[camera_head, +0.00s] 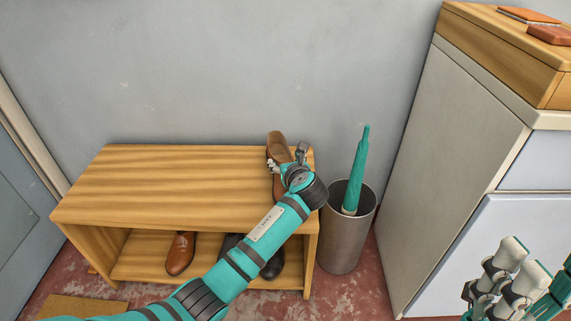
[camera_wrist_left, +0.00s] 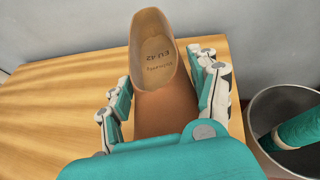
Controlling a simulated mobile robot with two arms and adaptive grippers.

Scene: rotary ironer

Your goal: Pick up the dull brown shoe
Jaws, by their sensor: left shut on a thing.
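A dull brown shoe (camera_head: 276,146) is at the right end of the bench top, partly hidden by my left gripper (camera_head: 287,160). I cannot tell whether the shoe touches the bench top. My right gripper (camera_head: 510,272) is at the lower right, away from the bench; its jaw state is unclear.
The wooden bench (camera_head: 160,185) has a lower shelf with a glossy brown shoe (camera_head: 180,253) and dark shoes (camera_head: 272,268) partly behind my arm. A metal bin (camera_head: 342,240) with a teal umbrella (camera_head: 356,175) stands close right. A white cabinet (camera_head: 455,150) is farther right.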

